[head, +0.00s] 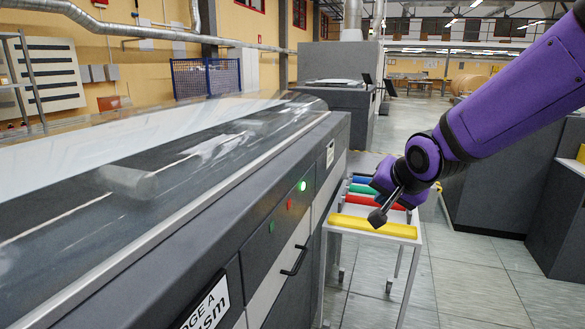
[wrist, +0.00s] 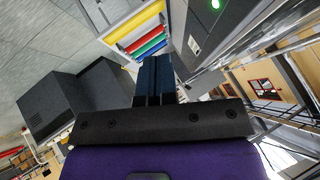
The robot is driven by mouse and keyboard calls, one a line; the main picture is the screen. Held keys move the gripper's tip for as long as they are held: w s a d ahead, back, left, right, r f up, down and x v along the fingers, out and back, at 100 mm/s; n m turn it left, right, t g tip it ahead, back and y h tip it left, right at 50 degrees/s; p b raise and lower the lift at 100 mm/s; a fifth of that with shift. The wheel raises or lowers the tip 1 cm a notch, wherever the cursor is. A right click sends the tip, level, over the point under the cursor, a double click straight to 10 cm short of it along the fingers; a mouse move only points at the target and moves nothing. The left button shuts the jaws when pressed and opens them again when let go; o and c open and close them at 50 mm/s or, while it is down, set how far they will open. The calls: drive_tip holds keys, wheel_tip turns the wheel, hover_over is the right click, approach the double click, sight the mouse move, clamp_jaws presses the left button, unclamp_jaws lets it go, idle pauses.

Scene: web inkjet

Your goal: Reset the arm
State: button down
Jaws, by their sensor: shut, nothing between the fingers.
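My purple arm reaches in from the upper right in the head view. My gripper (head: 377,217) is at its end, in front of and above the small white table (head: 405,231). In the wrist view my gripper (wrist: 154,58) points away from the camera with its dark fingers together and nothing between them. No object is held.
The table carries coloured bars: yellow (head: 372,226), red (head: 375,201), green (head: 361,189) and blue. A large grey printing machine (head: 262,235) with a clear cover and a lit green button (head: 302,186) fills the left. Dark cabinets (head: 503,180) stand at right. Tiled floor is open between.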

drive_tip(key=s+d+r+n+g, duration=0.1)
drive_tip(key=s+d+r, duration=0.1)
drive_tip(key=s, duration=0.6)
drive_tip(key=s+d+r+n+g+h, duration=0.1)
drive_tip(key=s+d+r+n, duration=0.1)
drive_tip(key=s+d, duration=0.3)
drive_tip(key=s+d+r+n+g+h, duration=0.1)
drive_tip(key=s+d+r+n, duration=0.1)
drive_tip(key=s, duration=1)
drive_tip(key=shift+s+d+r, duration=0.25)
drive_tip(key=shift+d+r, duration=0.3)
drive_tip(key=shift+d, duration=0.7)
